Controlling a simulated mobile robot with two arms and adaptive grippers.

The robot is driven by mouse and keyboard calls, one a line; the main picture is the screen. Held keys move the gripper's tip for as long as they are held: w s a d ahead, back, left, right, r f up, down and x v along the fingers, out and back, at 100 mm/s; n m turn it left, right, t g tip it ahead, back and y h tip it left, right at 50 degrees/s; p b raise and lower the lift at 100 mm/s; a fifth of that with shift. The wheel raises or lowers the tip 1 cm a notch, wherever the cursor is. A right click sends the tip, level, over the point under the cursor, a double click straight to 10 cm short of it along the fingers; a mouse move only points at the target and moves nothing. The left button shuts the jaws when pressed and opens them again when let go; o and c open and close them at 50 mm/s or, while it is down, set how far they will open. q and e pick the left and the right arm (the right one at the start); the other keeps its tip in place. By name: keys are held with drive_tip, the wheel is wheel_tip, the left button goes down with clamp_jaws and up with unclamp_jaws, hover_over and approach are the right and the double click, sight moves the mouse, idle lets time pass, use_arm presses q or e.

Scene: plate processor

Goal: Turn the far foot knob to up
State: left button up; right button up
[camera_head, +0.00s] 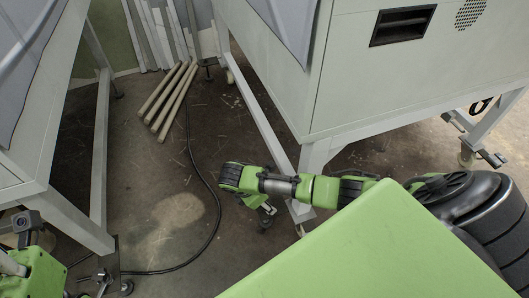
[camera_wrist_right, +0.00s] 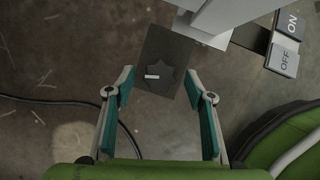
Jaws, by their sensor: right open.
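In the right wrist view a dark star-shaped knob (camera_wrist_right: 164,82) with a small white mark sits on a dark square plate (camera_wrist_right: 163,42), beside the foot of a pale machine leg (camera_wrist_right: 218,18). My right gripper (camera_wrist_right: 159,75) is open, its two teal-lined fingers either side of the knob in the picture. I see no clear contact, and the height between them is hard to judge. In the head view my right gripper (camera_head: 267,212) points down near the leg's foot, and the knob is hidden there. Part of my left arm (camera_head: 38,274) shows at bottom left, its fingers out of sight.
ON and OFF pedals (camera_wrist_right: 285,52) lie right of the plate in the wrist view. A black cable (camera_head: 205,190) curves across the floor. Pale poles (camera_head: 172,98) lie between two machines. Floor left of my right gripper is mostly clear.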

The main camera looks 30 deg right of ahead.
drive_tip(key=shift+d+f, duration=0.1)
drive_tip(key=shift+f, duration=0.15)
